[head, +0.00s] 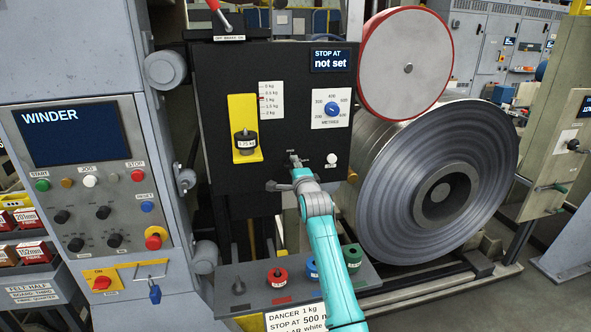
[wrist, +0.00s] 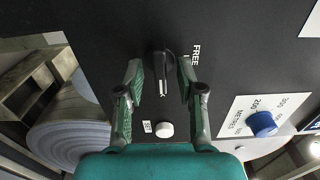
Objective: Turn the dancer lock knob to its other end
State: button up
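The dancer lock knob (wrist: 160,62) is black with a pale pointer line and sits on the black panel. In the wrist view the word FREE is printed beside it. In the head view the knob (head: 294,160) is small and partly hidden by my gripper. My gripper (wrist: 160,78) is open, with one finger on each side of the knob and dark gaps showing between. I cannot tell how deep the fingertips reach along it. In the head view my gripper (head: 297,178) is just below and in front of the knob.
A white button (wrist: 165,130) is close to the knob, and a blue METRES dial (head: 332,109) is above right in the head view. A yellow bracket with a weight (head: 245,143) is to the left. A large steel coil (head: 385,190) stands at right. Colored weights (head: 277,277) sit on a shelf below.

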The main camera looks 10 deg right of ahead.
jog(key=shift+s, duration=0.1)
jog(key=s, duration=1.1)
jog(key=shift+s, duration=0.4)
